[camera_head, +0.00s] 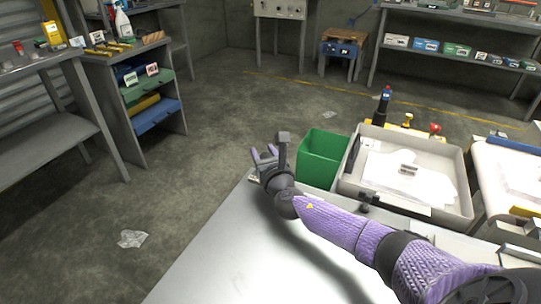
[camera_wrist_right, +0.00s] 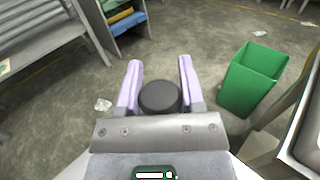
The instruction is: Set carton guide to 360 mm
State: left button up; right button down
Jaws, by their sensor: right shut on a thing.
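My right gripper (camera_head: 262,152) is over the far left edge of the white table in the head view. In the right wrist view, its two lilac fingers (camera_wrist_right: 160,82) are on either side of a round black knob-like thing (camera_wrist_right: 160,97), and they are shut on it. The arm hides most of what is beneath the gripper in the head view. I cannot make out a carton guide or a millimetre scale for sure in either view. My left gripper is not in view.
A green bin (camera_head: 320,160) stands just right of the gripper; it also shows in the right wrist view (camera_wrist_right: 252,80). The white tabletop (camera_head: 215,262) is mostly bare. Shelves (camera_head: 150,100) stand at the left across open floor.

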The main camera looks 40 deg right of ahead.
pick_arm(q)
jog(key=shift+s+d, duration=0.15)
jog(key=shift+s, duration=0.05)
pick_arm(e)
jog(key=c, duration=0.5)
grip_release()
jog(key=shift+c, duration=0.2)
jog(key=o, duration=0.3)
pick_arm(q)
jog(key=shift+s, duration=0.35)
pick_arm(e)
jog(key=shift+o, duration=0.2)
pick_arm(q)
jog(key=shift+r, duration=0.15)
pick_arm(e)
jog(key=shift+s, duration=0.15)
jog(key=p+v, duration=0.4)
jog(key=v, duration=0.5)
jog(key=shift+r, duration=0.1)
jog(key=shift+s+a, duration=0.1)
jog(key=shift+s, duration=0.25)
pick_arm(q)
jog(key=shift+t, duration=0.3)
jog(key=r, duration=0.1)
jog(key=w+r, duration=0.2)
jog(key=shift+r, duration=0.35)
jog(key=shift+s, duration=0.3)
